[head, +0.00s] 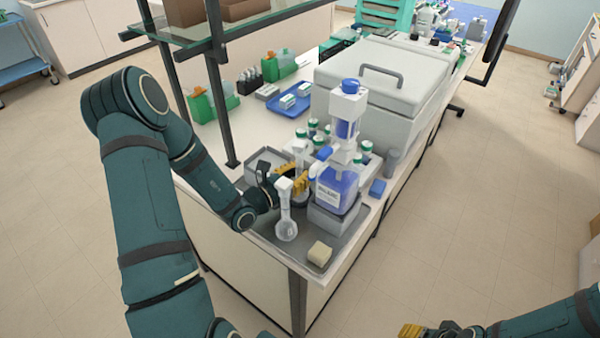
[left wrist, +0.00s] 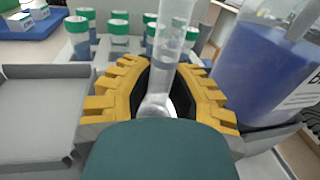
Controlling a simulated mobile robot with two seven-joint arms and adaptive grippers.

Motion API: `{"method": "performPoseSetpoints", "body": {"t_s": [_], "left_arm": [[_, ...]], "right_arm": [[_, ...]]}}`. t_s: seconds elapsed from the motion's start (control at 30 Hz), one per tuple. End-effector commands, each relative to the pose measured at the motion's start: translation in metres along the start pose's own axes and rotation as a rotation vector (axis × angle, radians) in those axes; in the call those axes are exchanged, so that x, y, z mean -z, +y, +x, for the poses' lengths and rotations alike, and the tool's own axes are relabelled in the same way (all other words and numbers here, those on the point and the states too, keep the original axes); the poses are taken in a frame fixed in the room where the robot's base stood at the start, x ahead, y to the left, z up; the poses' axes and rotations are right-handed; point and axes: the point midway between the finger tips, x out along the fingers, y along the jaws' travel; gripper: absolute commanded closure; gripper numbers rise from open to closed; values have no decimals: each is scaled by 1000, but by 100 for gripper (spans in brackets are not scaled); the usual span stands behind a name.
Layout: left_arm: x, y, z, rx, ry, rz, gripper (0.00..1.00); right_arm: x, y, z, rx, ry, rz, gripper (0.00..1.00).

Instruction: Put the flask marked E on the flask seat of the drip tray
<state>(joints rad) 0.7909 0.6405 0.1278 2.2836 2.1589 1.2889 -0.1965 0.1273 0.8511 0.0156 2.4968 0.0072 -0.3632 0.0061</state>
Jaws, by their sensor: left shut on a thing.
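My left gripper (head: 291,181) is shut on a clear long-necked flask (head: 299,153), whose neck rises upright between the yellow fingers. The left wrist view shows that flask's neck (left wrist: 172,45) and its pale lower part, partly hidden by my gripper (left wrist: 157,95). A second clear flask (head: 286,228) with a white top stands in front of the gripper over the grey drip tray (head: 305,238). I cannot read a letter on either flask. The flask seat cannot be made out behind the fingers. My right gripper (head: 428,330) is at the bottom edge, partly cut off.
A bottle of blue liquid (head: 335,190) stands close right of the left gripper, also in the left wrist view (left wrist: 262,70). Green-capped bottles (left wrist: 118,35) stand behind. An empty grey bin (left wrist: 38,105) is at left. A pale sponge (head: 319,253) lies on the tray's front part.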

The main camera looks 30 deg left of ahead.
Motion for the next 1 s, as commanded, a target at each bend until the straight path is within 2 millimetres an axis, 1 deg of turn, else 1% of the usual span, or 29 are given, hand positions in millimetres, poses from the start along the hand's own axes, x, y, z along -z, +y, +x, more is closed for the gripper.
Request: {"method": "performPoseSetpoints", "body": {"t_s": [0.1,0.13,0.17,0.2,0.47,0.57,0.63,0.67,0.77,1.0], "left_arm": [[4,0,0,0,-1,0,100],[3,0,0,0,0,0,72],[3,0,0,0,0,0,62],[3,0,0,0,0,0,54],[2,0,0,0,0,0,54],[-1,0,0,0,0,0,54],[-7,0,0,0,0,0,54],[-7,0,-3,-1,1,0,54],[-5,1,-22,-3,3,0,54],[-5,1,-73,-4,3,0,54]], "right_arm": [[-1,1,3,0,-3,-1,53],[-1,1,2,0,-3,-1,53],[-1,1,2,0,-3,-1,53],[-1,1,2,0,-2,-1,53],[-1,1,2,0,-2,-1,53],[0,0,-1,0,-1,0,53],[2,-2,-5,0,3,1,53],[2,-2,-5,0,4,1,53],[2,-2,-4,0,4,1,53],[2,-2,-5,-1,5,1,53]]}}
